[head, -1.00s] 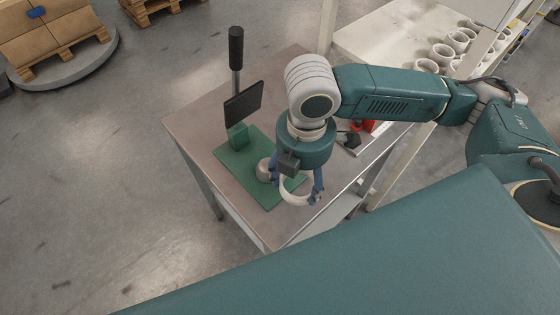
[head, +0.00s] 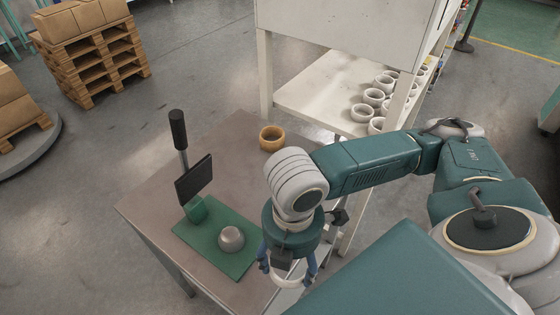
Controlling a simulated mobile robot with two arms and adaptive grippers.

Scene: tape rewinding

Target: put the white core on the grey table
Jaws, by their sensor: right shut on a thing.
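The white core (head: 289,284) is a pale ring held between the fingers of my right gripper (head: 287,272). My right gripper is shut on it and partly covers it. The grey table (head: 150,204) is in the middle left of the head view. The core shows at the table's near right side, past the corner of the green plate; I cannot tell its height or whether it touches the table. My left gripper is not in view.
A green plate (head: 200,243) on the table bears a bare grey hub (head: 231,237) and a post with a dark panel (head: 194,178). A yellow-brown ring (head: 271,138) lies at the table's back. Several white rings (head: 373,97) stand on a pale bench (head: 315,95).

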